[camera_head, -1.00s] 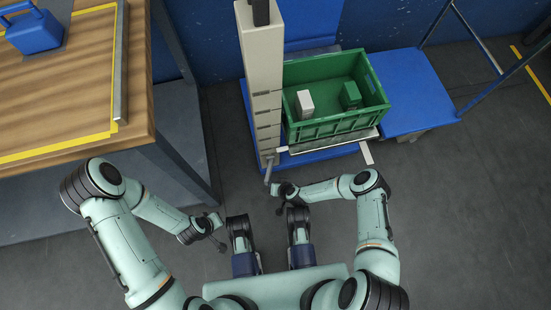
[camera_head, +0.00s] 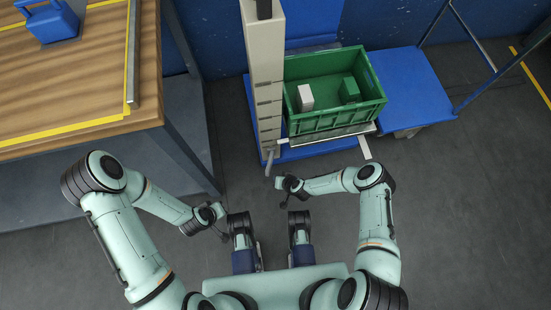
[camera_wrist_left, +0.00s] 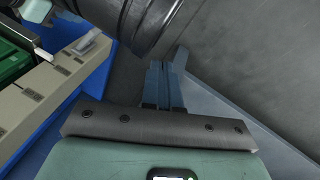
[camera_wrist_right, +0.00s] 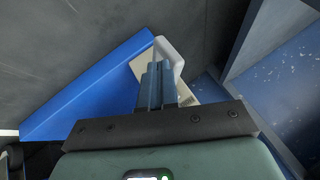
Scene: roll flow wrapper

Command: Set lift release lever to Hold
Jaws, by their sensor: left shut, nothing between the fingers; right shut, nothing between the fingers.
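The lift is a beige column (camera_head: 266,90) in the head view. A thin grey lever (camera_head: 269,163) sticks out from its foot and hangs toward me. My right gripper (camera_head: 280,184) is shut and empty, just below and right of the lever. In the right wrist view the pale lever (camera_wrist_right: 171,48) shows just past the closed fingers (camera_wrist_right: 155,84); I cannot tell if they touch. My left gripper (camera_head: 224,237) is shut and empty, low over the floor, left of the lever and apart from it. No lever position markings are readable.
A green crate (camera_head: 335,121) with two small boxes sits on the lift's platform, right of the column. A blue platform (camera_head: 410,90) stands further right. A wooden workbench (camera_head: 70,85) with a blue case (camera_head: 52,22) is at left. Open floor lies at right.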

